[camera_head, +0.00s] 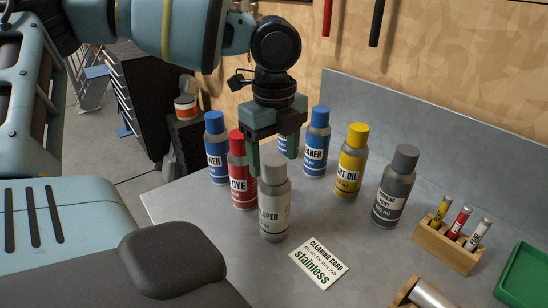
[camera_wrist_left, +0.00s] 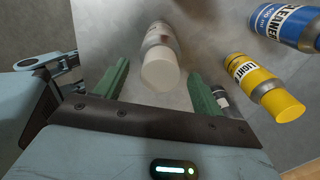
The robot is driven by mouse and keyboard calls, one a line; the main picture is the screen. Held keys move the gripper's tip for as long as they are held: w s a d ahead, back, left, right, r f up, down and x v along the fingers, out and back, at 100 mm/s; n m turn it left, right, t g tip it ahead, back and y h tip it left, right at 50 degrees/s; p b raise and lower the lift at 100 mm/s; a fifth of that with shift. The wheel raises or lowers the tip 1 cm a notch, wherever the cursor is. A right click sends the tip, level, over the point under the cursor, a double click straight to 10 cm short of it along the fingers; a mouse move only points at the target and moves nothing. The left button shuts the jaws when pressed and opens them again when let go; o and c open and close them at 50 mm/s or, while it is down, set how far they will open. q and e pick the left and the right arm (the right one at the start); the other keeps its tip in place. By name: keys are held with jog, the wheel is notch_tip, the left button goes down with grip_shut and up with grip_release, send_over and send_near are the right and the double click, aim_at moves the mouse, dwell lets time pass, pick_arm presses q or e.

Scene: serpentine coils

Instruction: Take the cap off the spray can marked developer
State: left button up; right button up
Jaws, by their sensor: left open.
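The developer can (camera_head: 274,212) stands upright on the grey table in the head view, its label partly readable as "LOPER". Its pale cap (camera_head: 273,166) is on top; the cap also shows in the left wrist view (camera_wrist_left: 160,72), lying between the two fingers. My left gripper (camera_head: 272,164) points down over the can and is open, with one green finger to each side of the cap. In the left wrist view the gripper (camera_wrist_left: 158,70) shows gaps between both fingers and the cap. My right gripper is not in view.
A red dye can (camera_head: 243,175) stands close to the left, with a blue can (camera_head: 216,150) behind it. A blue cleaner can (camera_head: 316,145), yellow oil can (camera_head: 350,165) and grey paint can (camera_head: 393,190) stand right. A card (camera_head: 318,263) lies in front; a tube rack (camera_head: 445,248) is farther right.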

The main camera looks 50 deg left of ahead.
pick_arm(q)
jog(key=shift+f, duration=0.95)
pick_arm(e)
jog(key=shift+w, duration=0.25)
pick_arm(q)
jog(key=c, duration=1.1)
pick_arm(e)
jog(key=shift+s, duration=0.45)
pick_arm(q)
jog(key=shift+o, duration=0.2)
jog(key=shift+r, duration=0.1)
jog(key=shift+r, duration=0.55)
notch_tip(320, 180, up, 2)
jog(key=shift+r, duration=0.1)
jog(key=s+d, duration=0.3)
jog(key=d, duration=0.4)
jog(key=s+d+r+b, duration=0.1)
jog(key=s+d, duration=0.3)
jog(key=d, duration=0.3)
jog(key=shift+s+d+r, duration=0.15)
jog(key=shift+s+r, duration=0.1)
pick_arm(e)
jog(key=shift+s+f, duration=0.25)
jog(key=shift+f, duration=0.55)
